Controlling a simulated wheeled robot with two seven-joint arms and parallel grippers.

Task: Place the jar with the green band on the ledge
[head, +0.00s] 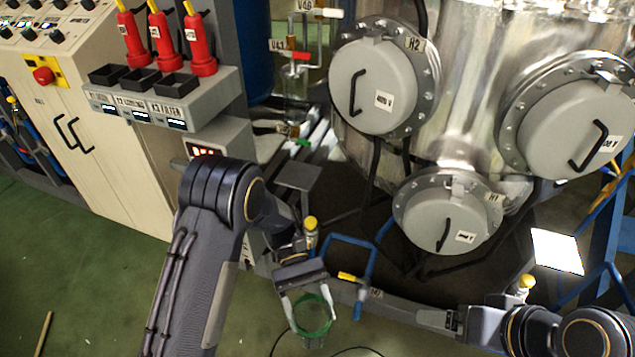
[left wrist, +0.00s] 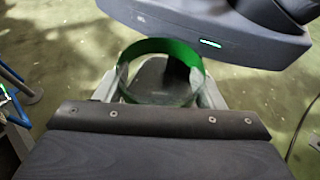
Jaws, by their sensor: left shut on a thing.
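The clear jar with the green band (head: 313,316) is held between the pale fingers of my left gripper (head: 308,303), low over the green floor in the head view. In the left wrist view the green band (left wrist: 160,47) shows as a ring between the two fingers, and I look through the clear jar. A small flat grey plate (head: 297,177), which looks like the ledge, stands beyond my left gripper, beside the grey cabinet. The jar is apart from it. My right arm is at the lower right of the head view; its gripper's opening is not clear.
A large steel vessel (head: 455,100) with round grey hatches stands at the back right. Red-handled units (head: 168,45) sit above a grey shelf (head: 185,108) at the upper left. A blue tube frame (head: 355,243) stands close to my left gripper. The green floor at lower left is mostly clear.

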